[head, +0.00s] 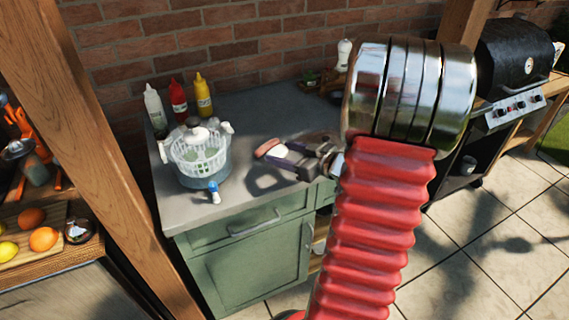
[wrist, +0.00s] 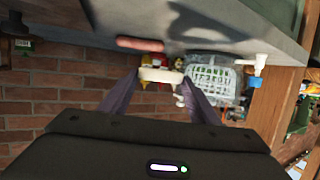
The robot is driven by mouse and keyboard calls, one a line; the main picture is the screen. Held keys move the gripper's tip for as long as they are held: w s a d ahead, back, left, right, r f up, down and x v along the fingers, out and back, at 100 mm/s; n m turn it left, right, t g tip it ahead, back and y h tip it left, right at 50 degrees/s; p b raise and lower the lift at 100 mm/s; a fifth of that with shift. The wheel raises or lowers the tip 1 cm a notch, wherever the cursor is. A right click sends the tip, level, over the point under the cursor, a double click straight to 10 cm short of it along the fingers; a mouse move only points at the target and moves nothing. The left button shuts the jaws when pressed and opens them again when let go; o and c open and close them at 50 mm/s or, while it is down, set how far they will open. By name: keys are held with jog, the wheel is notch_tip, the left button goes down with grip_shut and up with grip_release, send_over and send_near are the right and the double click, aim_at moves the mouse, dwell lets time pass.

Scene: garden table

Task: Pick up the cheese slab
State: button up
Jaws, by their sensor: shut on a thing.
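The cheese slab (wrist: 160,75) is a pale cream, flat piece between my fingertips in the wrist view. In the head view the slab (head: 279,151) shows as a small whitish piece at the end of my gripper (head: 286,155), over the grey counter. My gripper (wrist: 160,79) is shut on it, one dark finger at each end. In the wrist view it appears held clear of the counter; the exact height is hard to tell.
A pinkish-red piece (head: 267,147) shows just beyond the slab. Red (head: 178,98), yellow (head: 203,94) and white (head: 154,108) bottles stand by the brick wall.

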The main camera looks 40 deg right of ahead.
jog(key=shift+r, duration=1.85)
jog(key=shift+s, duration=0.15)
